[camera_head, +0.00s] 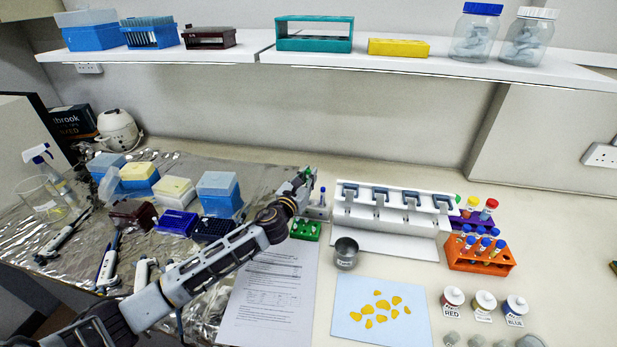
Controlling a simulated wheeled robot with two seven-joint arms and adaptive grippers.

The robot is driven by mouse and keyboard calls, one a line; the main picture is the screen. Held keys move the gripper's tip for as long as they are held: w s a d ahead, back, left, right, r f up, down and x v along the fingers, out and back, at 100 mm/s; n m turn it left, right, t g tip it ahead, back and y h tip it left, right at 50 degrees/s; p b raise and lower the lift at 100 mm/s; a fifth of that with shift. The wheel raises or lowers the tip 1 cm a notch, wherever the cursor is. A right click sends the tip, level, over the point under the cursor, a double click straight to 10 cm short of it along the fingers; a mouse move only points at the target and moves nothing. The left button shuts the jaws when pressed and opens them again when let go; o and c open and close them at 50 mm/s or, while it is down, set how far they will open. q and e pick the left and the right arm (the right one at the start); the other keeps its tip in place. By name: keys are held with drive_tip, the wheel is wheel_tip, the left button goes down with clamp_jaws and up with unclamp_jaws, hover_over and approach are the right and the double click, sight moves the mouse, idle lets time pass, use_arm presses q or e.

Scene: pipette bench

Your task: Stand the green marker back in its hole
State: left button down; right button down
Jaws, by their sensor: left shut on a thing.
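My left gripper (300,184) is at the end of my arm, behind the white sheet and left of the white rack. It is shut on the green marker (308,172), whose green end shows at the fingertips. The rest of the marker is hidden by the gripper. A small grey holder block (317,211) stands just right of and below the gripper, with a blue marker (323,195) upright in it. I cannot make out the block's empty hole. My right gripper is not in view.
A green rack (305,231) stands in front of the holder. The white pipette stand (390,212) is close on the right, with a metal cup (346,253) in front. A printed sheet (270,295) and a blue mat (352,318) with yellow pieces lie nearer.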

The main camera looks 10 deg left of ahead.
use_arm(q)
drive_tip(key=shift+f, duration=0.15)
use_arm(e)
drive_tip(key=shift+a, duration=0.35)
use_arm(q)
drive_tip(key=shift+f+b, duration=0.3)
drive_tip(key=shift+f, duration=0.25)
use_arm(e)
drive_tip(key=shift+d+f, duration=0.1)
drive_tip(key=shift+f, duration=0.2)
use_arm(q)
drive_tip(key=shift+f, duration=0.2)
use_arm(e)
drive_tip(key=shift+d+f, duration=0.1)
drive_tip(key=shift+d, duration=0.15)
